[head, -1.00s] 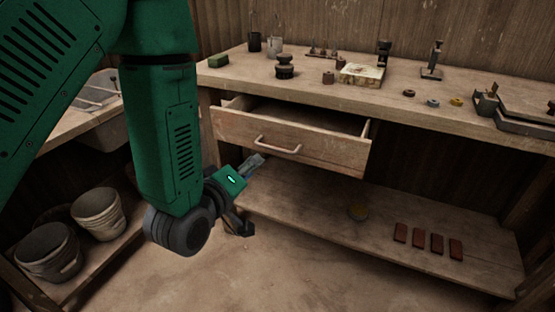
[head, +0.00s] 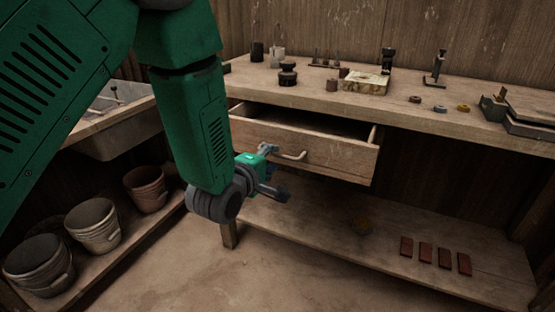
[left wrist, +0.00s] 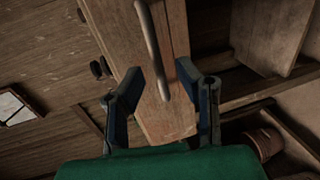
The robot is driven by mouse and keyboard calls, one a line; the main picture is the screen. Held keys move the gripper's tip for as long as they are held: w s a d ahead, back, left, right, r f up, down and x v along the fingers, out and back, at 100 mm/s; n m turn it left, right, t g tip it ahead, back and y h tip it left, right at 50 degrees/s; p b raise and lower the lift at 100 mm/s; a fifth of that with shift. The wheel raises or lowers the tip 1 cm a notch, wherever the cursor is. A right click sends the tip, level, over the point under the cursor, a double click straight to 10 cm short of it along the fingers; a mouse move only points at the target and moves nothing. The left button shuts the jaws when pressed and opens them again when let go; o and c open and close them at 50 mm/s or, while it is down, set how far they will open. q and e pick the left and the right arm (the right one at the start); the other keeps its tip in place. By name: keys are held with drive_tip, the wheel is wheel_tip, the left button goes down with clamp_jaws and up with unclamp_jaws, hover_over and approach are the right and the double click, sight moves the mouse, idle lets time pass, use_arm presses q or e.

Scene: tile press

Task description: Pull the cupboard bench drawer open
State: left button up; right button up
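The wooden bench drawer (head: 325,155) stands partly open under the bench top, its inside showing from above. Its curved metal handle (head: 291,156) is on the front face. My left gripper (head: 277,171) is in front of the drawer face at the handle's left end. In the left wrist view, the open left gripper (left wrist: 159,72) has one finger on each side of the lower end of the handle (left wrist: 153,45), with gaps between; the drawer front (left wrist: 127,40) lies behind. Whether the handle is deep between the fingers I cannot tell. My right gripper is not in view.
The bench top (head: 300,95) carries small pots, tools and a box (head: 366,82). A low shelf (head: 330,225) below holds several red tiles (head: 425,253). Buckets (head: 93,225) stand at the left below a sink (head: 125,120). The floor in front is clear.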

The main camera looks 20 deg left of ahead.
use_arm(q)
drive_tip(key=x, duration=0.3)
drive_tip(key=shift+d, duration=0.15)
drive_tip(key=shift+c, duration=0.5)
clamp_jaws()
drive_tip(key=shift+s, duration=0.1)
